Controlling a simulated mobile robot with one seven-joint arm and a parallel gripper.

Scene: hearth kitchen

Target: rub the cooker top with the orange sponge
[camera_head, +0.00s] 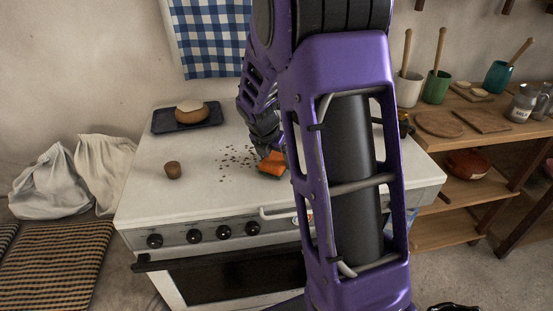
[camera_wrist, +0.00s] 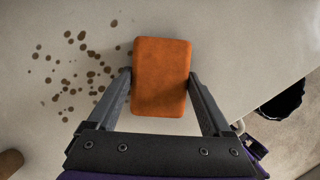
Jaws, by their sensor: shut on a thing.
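The orange sponge (camera_head: 272,163) is at the white cooker top (camera_head: 205,205), just right of a patch of dark brown spots (camera_head: 236,158). My gripper (camera_head: 264,148) is shut on it from above. In the wrist view the sponge (camera_wrist: 161,78) sits between the two fingers of my gripper (camera_wrist: 161,92), one along each side. My arm hides the right middle of the cooker top.
A dark tray (camera_head: 160,126) with a loaf-like thing (camera_head: 192,112) stands at the cooker's back left. A small brown cup-like object (camera_head: 173,169) stands at the left, also at the wrist view's lower left (camera_wrist: 10,162). Knobs (camera_head: 194,236) line the front. A wooden shelf (camera_head: 455,135) stands right.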

